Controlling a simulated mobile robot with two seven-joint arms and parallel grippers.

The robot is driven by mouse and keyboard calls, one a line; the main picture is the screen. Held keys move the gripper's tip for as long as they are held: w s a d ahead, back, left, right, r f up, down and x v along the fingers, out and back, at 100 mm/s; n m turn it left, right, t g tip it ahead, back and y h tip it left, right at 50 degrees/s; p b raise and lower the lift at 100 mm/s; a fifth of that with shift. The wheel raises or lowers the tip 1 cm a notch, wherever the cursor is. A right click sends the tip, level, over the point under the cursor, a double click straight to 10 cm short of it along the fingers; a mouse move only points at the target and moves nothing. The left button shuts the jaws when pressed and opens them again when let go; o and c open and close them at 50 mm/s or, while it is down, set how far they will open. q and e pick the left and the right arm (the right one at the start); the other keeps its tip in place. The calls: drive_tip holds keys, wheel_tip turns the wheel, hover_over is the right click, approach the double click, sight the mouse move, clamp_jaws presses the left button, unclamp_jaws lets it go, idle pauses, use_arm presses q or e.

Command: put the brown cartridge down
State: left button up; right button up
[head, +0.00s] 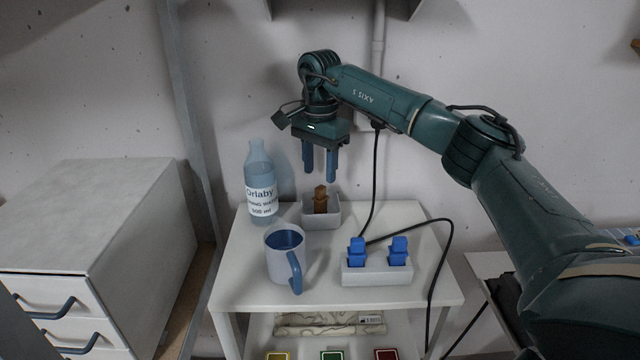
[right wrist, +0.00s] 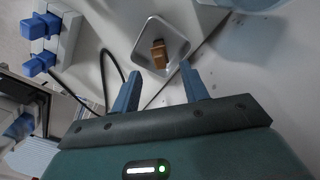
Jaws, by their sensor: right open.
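The brown cartridge (head: 320,199) stands in a small white open box (head: 331,220) at the back of the white table, its top above the rim. In the right wrist view the cartridge (right wrist: 159,54) lies inside the square walls of the box (right wrist: 178,27). My right gripper (head: 320,178) is open and empty above the box, fingers pointing down, apart from the cartridge. The fingers also show in the right wrist view (right wrist: 157,82), below the box in the picture. My left gripper is not in view.
A clear bottle (head: 261,188) stands left of the box. A mug (head: 281,256) with a blue handle is in front. A white power strip (head: 376,271) with two blue plugs and black cables is at the right. A drawer cabinet (head: 95,240) stands left.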

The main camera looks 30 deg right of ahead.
wheel_tip(320, 180, up, 7)
drive_tip(key=shift+f, duration=0.2)
drive_tip(key=shift+f, duration=0.1)
idle(0.5)
